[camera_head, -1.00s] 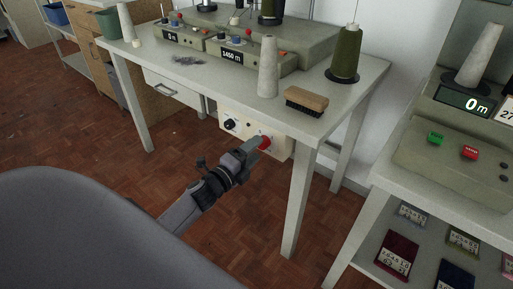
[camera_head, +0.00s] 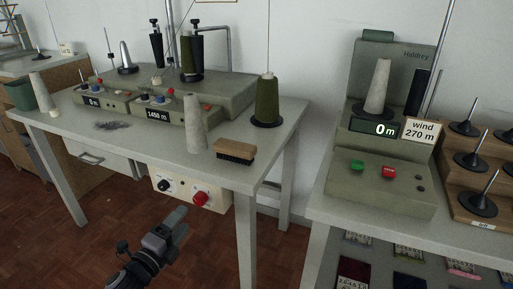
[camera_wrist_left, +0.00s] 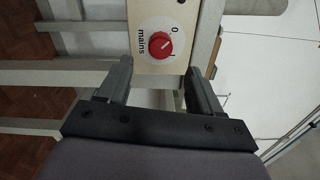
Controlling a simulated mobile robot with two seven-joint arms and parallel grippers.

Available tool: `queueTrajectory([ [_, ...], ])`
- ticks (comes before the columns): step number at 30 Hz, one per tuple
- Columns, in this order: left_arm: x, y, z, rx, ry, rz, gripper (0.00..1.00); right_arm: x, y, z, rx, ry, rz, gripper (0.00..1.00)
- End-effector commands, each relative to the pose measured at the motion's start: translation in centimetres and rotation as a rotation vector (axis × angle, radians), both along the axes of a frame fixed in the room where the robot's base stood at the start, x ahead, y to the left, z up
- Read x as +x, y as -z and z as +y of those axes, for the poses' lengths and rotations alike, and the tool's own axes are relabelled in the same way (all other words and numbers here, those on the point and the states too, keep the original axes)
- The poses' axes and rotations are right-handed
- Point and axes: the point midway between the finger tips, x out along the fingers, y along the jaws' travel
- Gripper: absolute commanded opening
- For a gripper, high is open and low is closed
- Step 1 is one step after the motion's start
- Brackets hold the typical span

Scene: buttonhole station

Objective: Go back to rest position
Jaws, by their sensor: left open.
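My left gripper (camera_head: 176,220) is open and empty, low in front of the table, below and to the left of the red mains knob (camera_head: 201,198). In the left wrist view the two fingers (camera_wrist_left: 158,80) are spread apart, and the red knob (camera_wrist_left: 158,46) lies ahead of them, with clear space between. The knob sits on a cream panel (camera_head: 183,199) under the table's front edge, marked "mains", 0 and I. A black knob (camera_head: 163,185) is beside it. My right gripper is not in view.
The grey table (camera_head: 160,160) carries a winding machine, a brush (camera_head: 235,151), a pale cone (camera_head: 194,125) and a green thread cone (camera_head: 267,101). A second table with a winder (camera_head: 390,185) stands at the right. The wooden floor at the lower left looks free.

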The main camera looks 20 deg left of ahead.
Motion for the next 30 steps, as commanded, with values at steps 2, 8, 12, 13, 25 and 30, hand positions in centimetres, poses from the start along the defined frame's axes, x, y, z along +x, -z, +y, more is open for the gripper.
queueTrajectory([
  [2, -0.1, 0.1, -0.1, -0.009, -0.001, 0.003, 0.65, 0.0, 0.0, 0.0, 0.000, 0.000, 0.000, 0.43],
  [8, -3.0, 2.5, -2.6, -0.340, -0.052, 0.119, 0.65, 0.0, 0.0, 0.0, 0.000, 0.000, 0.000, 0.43],
  [12, -8.0, 6.1, -7.0, -0.840, -0.161, 0.328, 0.65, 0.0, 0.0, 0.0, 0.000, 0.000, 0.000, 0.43],
  [13, -9.2, 6.8, -8.1, -0.947, -0.188, 0.377, 0.65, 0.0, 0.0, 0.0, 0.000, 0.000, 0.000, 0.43],
  [25, -18.1, 5.4, -15.9, -1.591, -0.433, 0.735, 0.65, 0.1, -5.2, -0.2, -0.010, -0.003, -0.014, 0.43],
  [30, -18.3, 1.8, -15.5, -1.581, -0.435, 0.725, 0.65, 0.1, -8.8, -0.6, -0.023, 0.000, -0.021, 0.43],
])
